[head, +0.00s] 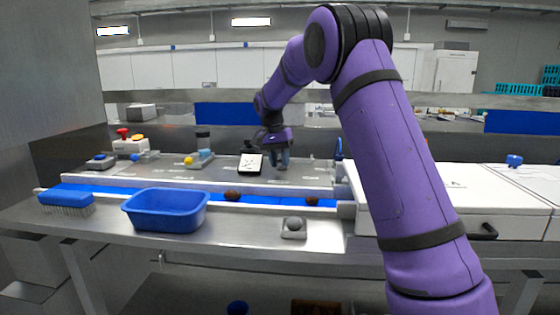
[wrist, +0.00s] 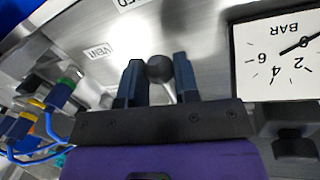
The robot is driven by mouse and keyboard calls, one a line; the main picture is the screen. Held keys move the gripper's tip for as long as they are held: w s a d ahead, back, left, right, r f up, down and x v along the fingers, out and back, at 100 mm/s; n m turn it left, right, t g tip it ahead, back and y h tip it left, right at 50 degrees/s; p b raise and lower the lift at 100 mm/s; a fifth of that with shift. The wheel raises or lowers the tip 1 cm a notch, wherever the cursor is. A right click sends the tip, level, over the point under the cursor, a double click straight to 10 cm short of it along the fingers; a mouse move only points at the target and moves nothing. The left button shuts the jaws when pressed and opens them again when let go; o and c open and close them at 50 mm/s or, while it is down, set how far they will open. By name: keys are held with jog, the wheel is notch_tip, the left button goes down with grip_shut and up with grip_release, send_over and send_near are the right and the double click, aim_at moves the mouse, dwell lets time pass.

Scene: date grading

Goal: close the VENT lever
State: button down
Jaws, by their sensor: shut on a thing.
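The VENT lever (wrist: 160,68) shows in the wrist view as a dark round knob on a pale stem. A white VENT label (wrist: 98,50) is on the metal panel to its left. My gripper (wrist: 159,80) is shut on the knob, with one dark finger against each side. In the head view my gripper (head: 282,160) points down at the back panel, just right of the pressure gauge (head: 250,164). The lever is hidden behind the fingers there. The gauge dial (wrist: 284,58), marked BAR, is right of the fingers in the wrist view.
A blue tub (head: 166,210), a brush (head: 66,201) and a small pad with a grey knob (head: 293,226) stand at the front. Dark dates (head: 232,196) lie on the blue belt (head: 262,199). Cables (wrist: 45,110) and fittings are left of my gripper.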

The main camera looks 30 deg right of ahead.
jog(key=shift+r, duration=0.1)
jog(key=c, duration=0.9)
grip_release()
jog(key=shift+o, duration=0.2)
notch_tip(320, 180, up, 10)
jog(key=w+a, duration=0.1)
jog(key=shift+w+a+r, duration=0.25)
jog(key=shift+w, duration=0.05)
